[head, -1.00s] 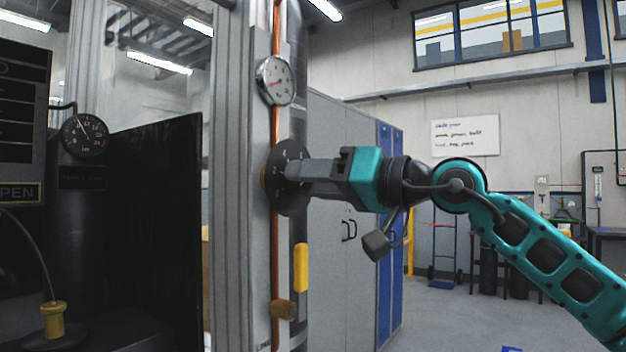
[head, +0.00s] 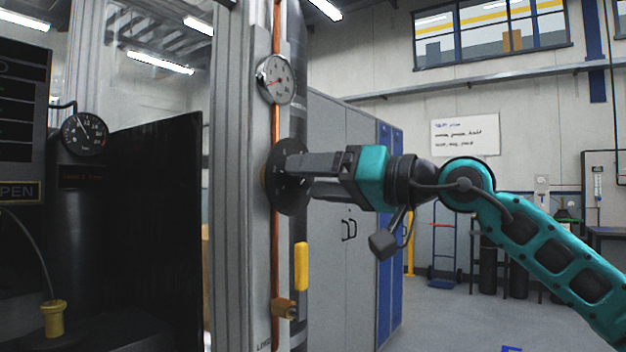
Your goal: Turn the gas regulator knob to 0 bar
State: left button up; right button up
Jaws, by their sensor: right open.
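The gas regulator knob is at the round black dial plate (head: 278,190), mounted on the copper pipe on the grey post. My right gripper (head: 296,170) is in front of the plate, reaching in from the right. Its jaws are open, with the fingertips at the plate's face. The knob's centre is hidden behind the fingers, so I cannot tell its setting or whether the fingers touch it. A round white pressure gauge (head: 276,80) sits above on the same pipe; its reading is too small to tell. My left gripper is not in view.
A yellow handle (head: 301,267) and a brass fitting (head: 284,309) are below the plate. A second, dark gauge (head: 84,134) is at the left above a black cylinder. Grey and blue lockers (head: 345,250) stand behind. Open floor lies at the right.

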pick_arm(q)
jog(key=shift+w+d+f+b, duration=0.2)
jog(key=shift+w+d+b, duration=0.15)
jog(key=shift+b, duration=0.5)
pick_arm(e)
jog(key=v, duration=1.2)
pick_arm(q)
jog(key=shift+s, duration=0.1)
